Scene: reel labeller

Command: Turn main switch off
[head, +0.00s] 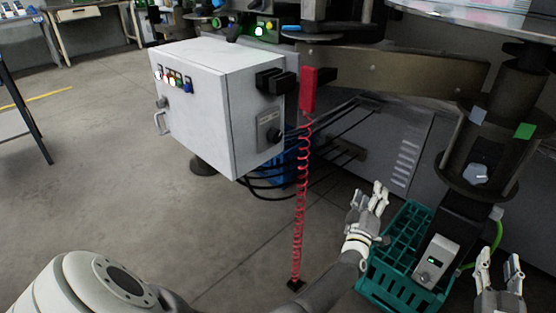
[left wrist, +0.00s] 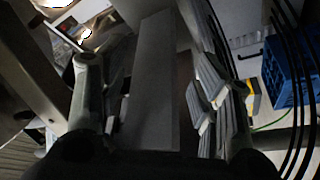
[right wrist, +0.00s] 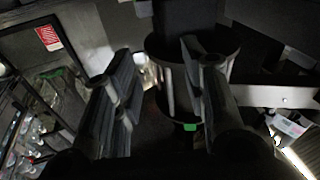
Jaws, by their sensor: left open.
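A pale grey control cabinet (head: 210,115) stands left of centre in the head view. On its right side is a grey plate (head: 264,122) with a dark rotary knob (head: 273,135), which looks like the main switch; its exact setting is too small to read. My left gripper (head: 372,192) is open and empty, right of and below the cabinet, apart from it. It also shows open in the left wrist view (left wrist: 155,100). My right gripper (head: 500,264) is open and empty at the lower right, far from the cabinet; its spread fingers show in the right wrist view (right wrist: 160,95).
A red coiled cord (head: 301,190) hangs from a red block (head: 309,90) right of the cabinet. Black cables run behind it, near a blue crate (left wrist: 285,75). A teal crate (head: 378,274) stands beside my left gripper. The floor left of the cabinet is clear.

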